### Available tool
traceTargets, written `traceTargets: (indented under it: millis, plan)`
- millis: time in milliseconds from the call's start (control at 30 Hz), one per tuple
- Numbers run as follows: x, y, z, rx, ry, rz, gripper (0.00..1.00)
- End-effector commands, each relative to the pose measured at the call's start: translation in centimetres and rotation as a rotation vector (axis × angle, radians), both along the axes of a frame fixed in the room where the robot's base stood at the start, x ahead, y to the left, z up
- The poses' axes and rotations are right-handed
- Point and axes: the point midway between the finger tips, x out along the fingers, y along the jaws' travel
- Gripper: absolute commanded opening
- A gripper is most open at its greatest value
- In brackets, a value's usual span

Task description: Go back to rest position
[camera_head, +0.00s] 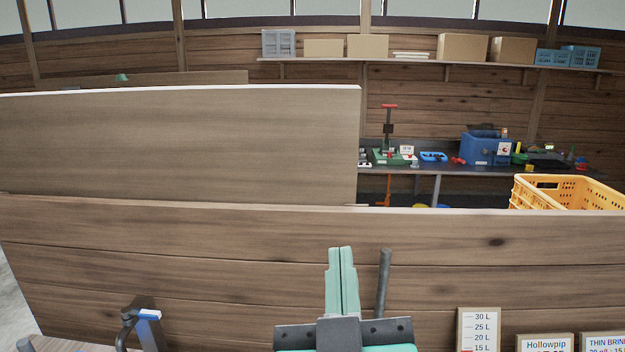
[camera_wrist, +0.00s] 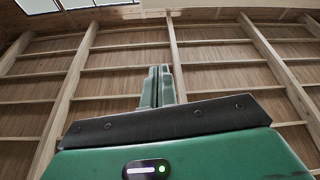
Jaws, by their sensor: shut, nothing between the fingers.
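My gripper (camera_head: 342,252) is at the bottom middle of the head view, with its two green fingers pressed together and pointing up. It is in front of a wooden plank wall. In the wrist view the gripper (camera_wrist: 157,72) is also shut, with nothing between the fingers. Behind it the wrist view shows only wooden beams and boards, with bright panes at the upper left.
A wooden plank wall (camera_head: 180,235) crosses the view behind my gripper. An orange crate (camera_head: 568,193) stands beyond its top edge at right. Signs (camera_head: 479,330) stand at the lower right. A cluttered bench (camera_head: 455,170) and a shelf (camera_head: 425,62) are farther back.

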Motion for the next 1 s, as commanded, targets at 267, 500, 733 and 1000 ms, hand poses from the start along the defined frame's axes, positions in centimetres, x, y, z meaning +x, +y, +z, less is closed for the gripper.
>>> traceTargets:
  millis: [267, 500, 733, 1000]
  plan:
    - [-9.7, 3.1, 13.3, 0.177, -0.243, 0.122, 0.0]
    - [-9.6, 3.1, 25.0, 0.18, -0.239, 0.127, 0.0]
    - [-9.6, 3.2, 32.2, 0.185, -0.236, 0.132, 0.0]
    - [-9.6, 3.2, 32.6, 0.185, -0.235, 0.133, 0.0]
